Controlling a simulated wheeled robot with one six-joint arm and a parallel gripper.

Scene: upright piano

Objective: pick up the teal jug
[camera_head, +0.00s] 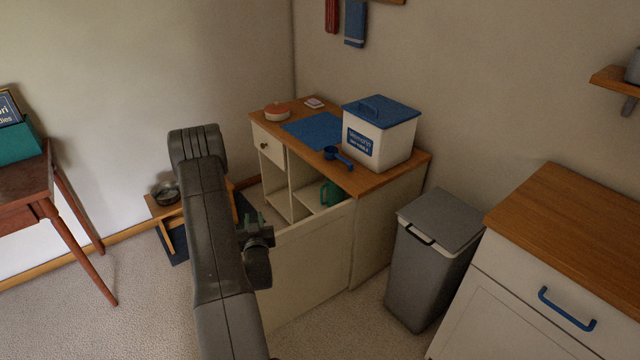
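A teal-green jug (328,194) sits inside the open lower part of the cream cabinet (375,235). Only its upper part shows above the edge of the cabinet's open door (310,262); the rest is hidden. My gripper (266,236) is in front of the cabinet, left of the jug and apart from it in the picture. My arm hides part of the gripper, and its fingers are too small and dark to show whether they are open.
The open door stands between my arm and the jug. A white bin with a blue lid (378,138), a blue scoop (338,157) and a blue mat (312,130) are on the cabinet top. A grey trash can (432,255) stands right of the cabinet.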

